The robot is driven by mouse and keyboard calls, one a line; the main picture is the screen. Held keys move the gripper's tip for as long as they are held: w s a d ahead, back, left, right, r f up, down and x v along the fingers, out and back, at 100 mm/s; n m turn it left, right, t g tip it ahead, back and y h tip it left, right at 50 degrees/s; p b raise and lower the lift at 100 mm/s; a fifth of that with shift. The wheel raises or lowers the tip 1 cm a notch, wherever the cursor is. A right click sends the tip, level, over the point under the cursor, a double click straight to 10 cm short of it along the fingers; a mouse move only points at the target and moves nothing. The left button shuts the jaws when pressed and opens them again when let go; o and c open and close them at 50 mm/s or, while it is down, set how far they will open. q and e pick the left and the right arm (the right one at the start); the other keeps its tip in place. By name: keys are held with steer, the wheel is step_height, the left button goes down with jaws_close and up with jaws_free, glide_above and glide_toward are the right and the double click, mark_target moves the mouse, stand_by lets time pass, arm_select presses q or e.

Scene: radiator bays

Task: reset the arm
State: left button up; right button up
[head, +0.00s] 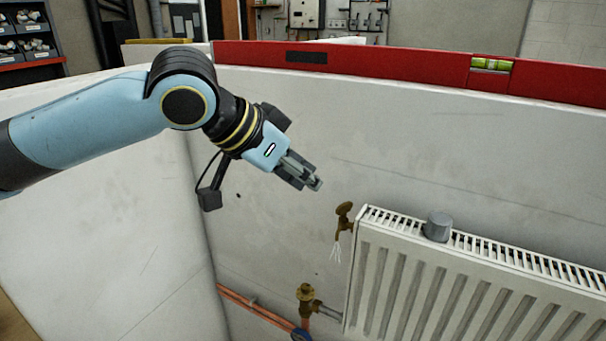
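My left arm comes in from the left in the head view. Its gripper (316,184) points right and down, in the air in front of the grey wall, above and left of the radiator (430,290). The fingers look close together with nothing visible between them. The gripper is apart from the radiator and the brass valve. My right gripper is not in view.
A grey cylindrical cap (437,227) stands on the radiator's top grille. A brass fitting (344,212) and a brass valve (306,294) sit at its left, with copper pipes (255,308) below. A red spirit level (400,62) lies along the wall top.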

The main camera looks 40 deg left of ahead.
arm_select(q)
steer(key=shift+s+r, duration=0.1)
steer(key=shift+s, duration=0.05)
stand_by(0.4)
